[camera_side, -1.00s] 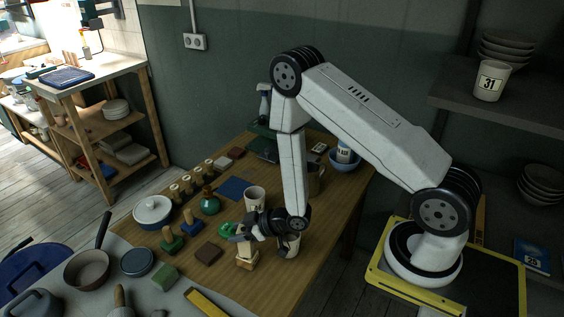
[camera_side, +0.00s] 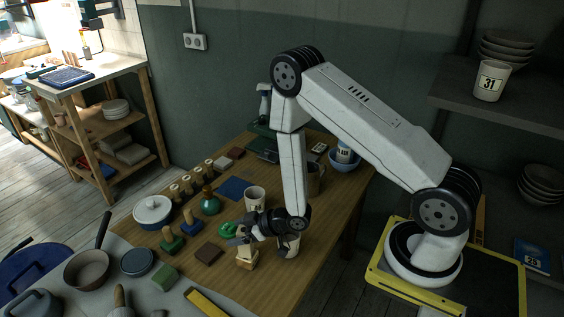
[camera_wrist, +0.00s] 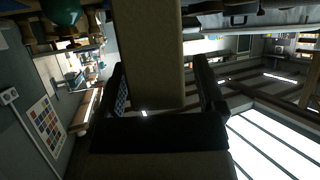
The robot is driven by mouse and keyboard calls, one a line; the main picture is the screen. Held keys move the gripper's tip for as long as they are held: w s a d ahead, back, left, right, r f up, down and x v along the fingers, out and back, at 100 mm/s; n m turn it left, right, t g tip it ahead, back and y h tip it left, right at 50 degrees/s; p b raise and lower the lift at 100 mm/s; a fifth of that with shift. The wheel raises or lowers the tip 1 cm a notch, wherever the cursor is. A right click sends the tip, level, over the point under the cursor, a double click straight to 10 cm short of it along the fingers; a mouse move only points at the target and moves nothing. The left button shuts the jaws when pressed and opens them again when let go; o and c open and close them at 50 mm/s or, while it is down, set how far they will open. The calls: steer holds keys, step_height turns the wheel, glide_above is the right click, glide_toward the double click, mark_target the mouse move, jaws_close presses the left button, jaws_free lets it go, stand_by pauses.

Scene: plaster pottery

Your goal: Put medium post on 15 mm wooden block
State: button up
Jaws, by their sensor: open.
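A pale post (camera_side: 246,252) stands on a small tan wooden block (camera_side: 246,264) near the front edge of the wooden table in the side view. My gripper (camera_side: 241,240) is at the upper part of the post, and its dark fingers hide the post's top. In the wrist view a tan, straight-sided piece (camera_wrist: 148,50), which looks like the post, stands between the two fingers (camera_wrist: 160,95) of my open gripper. Dark gaps show beside it. The block's thickness and the exact contact between post and block are too small to tell.
A cup (camera_side: 288,244) stands just right of my gripper, another cup (camera_side: 255,198) behind it. A green ring (camera_side: 227,230) and a dark brown block (camera_side: 208,253) lie to the left. A yellow bar (camera_side: 206,303) lies in front. Several wooden-knobbed pieces (camera_side: 186,182) stand farther back.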

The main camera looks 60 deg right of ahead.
steer(key=v, duration=1.2)
steer(key=shift+w+d+r, duration=0.1)
steer(key=shift+w, duration=0.05)
stand_by(0.5)
steer(key=s+a+r+m+g+h, duration=0.1)
steer(key=s+r+m+g+h, duration=0.1)
steer(key=r+g, duration=0.2)
steer(key=s+a+r+m+g+h, duration=0.1)
steer(key=r+m+g+h, duration=0.1)
steer(key=r+g, duration=0.2)
steer(key=shift+s+r+g+h, duration=0.3)
steer(key=shift+s+r+g, duration=0.1)
steer(key=shift+r, duration=1.35)
